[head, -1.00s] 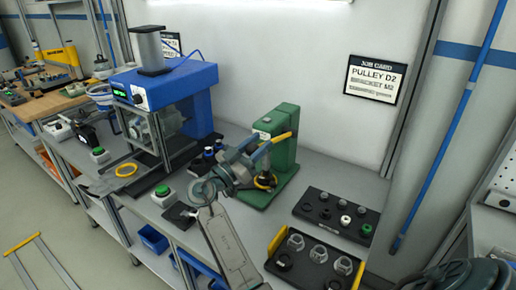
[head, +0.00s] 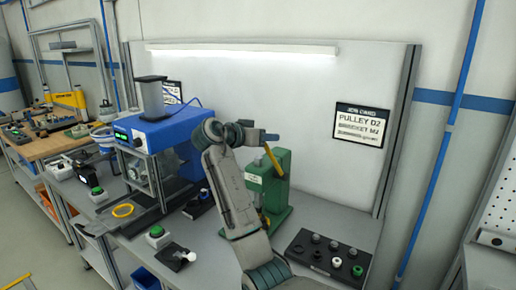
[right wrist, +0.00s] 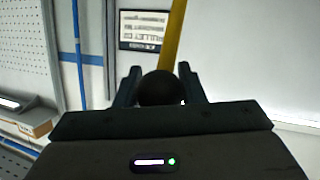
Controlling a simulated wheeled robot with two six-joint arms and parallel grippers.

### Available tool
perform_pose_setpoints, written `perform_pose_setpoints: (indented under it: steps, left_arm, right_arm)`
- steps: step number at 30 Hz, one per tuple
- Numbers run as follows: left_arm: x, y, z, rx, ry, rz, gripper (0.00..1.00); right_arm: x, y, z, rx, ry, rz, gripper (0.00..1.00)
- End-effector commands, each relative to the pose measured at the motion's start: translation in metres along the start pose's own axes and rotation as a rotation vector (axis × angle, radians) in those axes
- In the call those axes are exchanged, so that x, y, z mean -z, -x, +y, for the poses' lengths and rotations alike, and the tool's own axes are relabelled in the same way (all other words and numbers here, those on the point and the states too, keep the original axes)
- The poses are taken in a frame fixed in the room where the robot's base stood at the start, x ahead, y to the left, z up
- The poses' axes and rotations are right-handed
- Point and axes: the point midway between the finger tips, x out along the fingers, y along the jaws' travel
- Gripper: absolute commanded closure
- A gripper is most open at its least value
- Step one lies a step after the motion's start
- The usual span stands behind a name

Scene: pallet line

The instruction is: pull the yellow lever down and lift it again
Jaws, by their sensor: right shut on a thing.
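The yellow lever (head: 273,160) is on the green press (head: 283,182). It slants steeply upward from its pivot to its top end, where my right gripper (head: 269,137) is. In the right wrist view, the yellow lever (right wrist: 174,38) runs up the picture from a dark round knob (right wrist: 160,88). The knob sits between the two fingers of my right gripper (right wrist: 159,82), which is shut on it. My right arm hides the left part of the press and its base. My left gripper is not in view.
A blue-topped machine (head: 172,130) stands left of the press. A green button box (head: 156,236) and a yellow ring (head: 123,210) are on the bench. A black tray (head: 328,256) with several small parts lies right of the press. A job card (head: 360,125) hangs behind.

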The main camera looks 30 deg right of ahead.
Motion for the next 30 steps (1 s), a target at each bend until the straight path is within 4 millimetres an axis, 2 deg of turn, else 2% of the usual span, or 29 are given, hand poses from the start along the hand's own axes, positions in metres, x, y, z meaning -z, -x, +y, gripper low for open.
perform_pose_setpoints:
  steps: [1,6,25,26,28,30]
  left_arm:
    - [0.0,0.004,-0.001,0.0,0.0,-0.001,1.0]
    - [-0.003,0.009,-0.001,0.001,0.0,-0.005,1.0]
    - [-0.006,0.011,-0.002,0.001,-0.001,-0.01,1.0]
    - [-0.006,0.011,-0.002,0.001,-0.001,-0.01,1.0]
    - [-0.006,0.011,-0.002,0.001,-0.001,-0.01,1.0]
    - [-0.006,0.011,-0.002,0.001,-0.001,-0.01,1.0]
  right_arm:
    - [0.009,-0.005,0.001,-0.001,0.005,-0.022,1.0]
    - [0.019,-0.015,-0.001,0.006,0.023,-0.087,1.0]
    - [0.026,-0.023,-0.003,0.013,0.032,-0.128,1.0]
    - [0.026,-0.023,-0.003,0.013,0.031,-0.128,0.58]
    - [0.026,-0.023,-0.003,0.013,0.032,-0.128,0.44]
    - [0.025,-0.023,-0.003,0.013,0.032,-0.129,0.43]
